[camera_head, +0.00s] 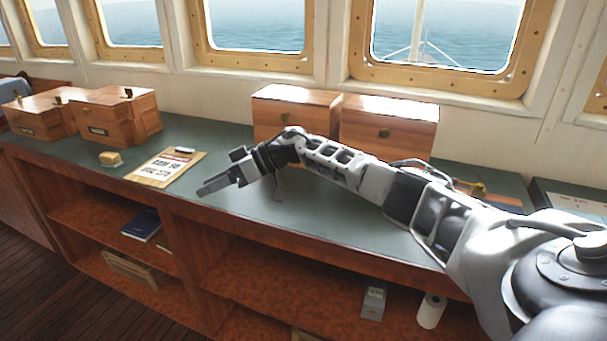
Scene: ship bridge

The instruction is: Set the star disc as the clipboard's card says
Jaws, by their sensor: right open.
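The clipboard (187,160) lies on the green counter top, left of the middle, with a white card (158,170) on it. The card has dark printed lines, too small to read with certainty. My right gripper (212,184) is just right of the clipboard, above the counter and near its front edge. It points left, is open and seems to hold nothing. I cannot make out the star disc; part of the counter is hidden behind my right arm. My left gripper is not in view.
Two wooden boxes (118,112) stand at the counter's left, with a small tan block (110,159) in front. Two more wooden cases (390,122) stand at the back wall. A brass-coloured item (468,187) shows partly behind my arm. Shelves below hold a blue book (141,225).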

